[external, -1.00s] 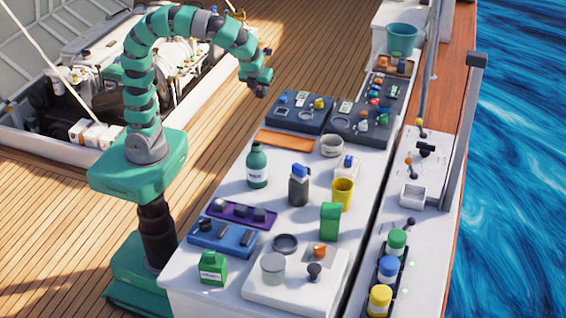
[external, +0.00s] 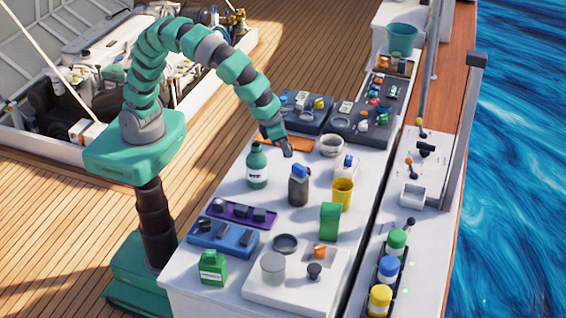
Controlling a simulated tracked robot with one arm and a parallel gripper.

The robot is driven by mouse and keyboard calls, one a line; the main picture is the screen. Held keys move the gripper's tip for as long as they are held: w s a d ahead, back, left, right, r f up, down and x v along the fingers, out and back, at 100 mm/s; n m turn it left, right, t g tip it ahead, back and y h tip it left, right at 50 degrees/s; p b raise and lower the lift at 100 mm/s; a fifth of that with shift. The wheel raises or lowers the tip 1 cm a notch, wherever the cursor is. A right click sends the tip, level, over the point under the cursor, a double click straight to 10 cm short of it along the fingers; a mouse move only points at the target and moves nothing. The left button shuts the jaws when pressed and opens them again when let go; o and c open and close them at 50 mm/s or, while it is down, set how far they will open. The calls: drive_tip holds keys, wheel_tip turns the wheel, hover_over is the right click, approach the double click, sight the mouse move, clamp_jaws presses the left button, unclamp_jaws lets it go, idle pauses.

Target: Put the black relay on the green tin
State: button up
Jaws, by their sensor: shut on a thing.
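My gripper (external: 288,150) is above the white counter, near the orange strip and to the right of the green bottle. It is shut on a small dark thing, partly hidden by the jaws; I cannot tell for sure that it is the black relay. Several black blocks (external: 243,212) sit in the purple tray (external: 230,217) at the left of the counter. The upright green box (external: 330,222), which looks like the green tin, stands right of the middle, apart from my gripper. A green jug with a white label (external: 213,268) stands at the front left.
Dark trays (external: 361,128) with small parts lie behind. A blue tray (external: 223,238) lies at front left.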

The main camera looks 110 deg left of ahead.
drive_tip(key=d+m, duration=0.1)
drive_tip(key=d, duration=0.3)
drive_tip(key=p, duration=0.3)
hover_over(334, 209)
drive_tip(key=s, duration=0.2)
drive_tip(key=f, duration=0.6)
drive_tip(key=shift+d+f, duration=0.25)
drive_tip(key=shift+f, duration=0.1)
drive_tip(key=shift+w, duration=0.4)
drive_tip(key=shift+f+p, duration=0.3)
drive_tip(key=shift+f, duration=1.5)
drive_tip(key=o, duration=1)
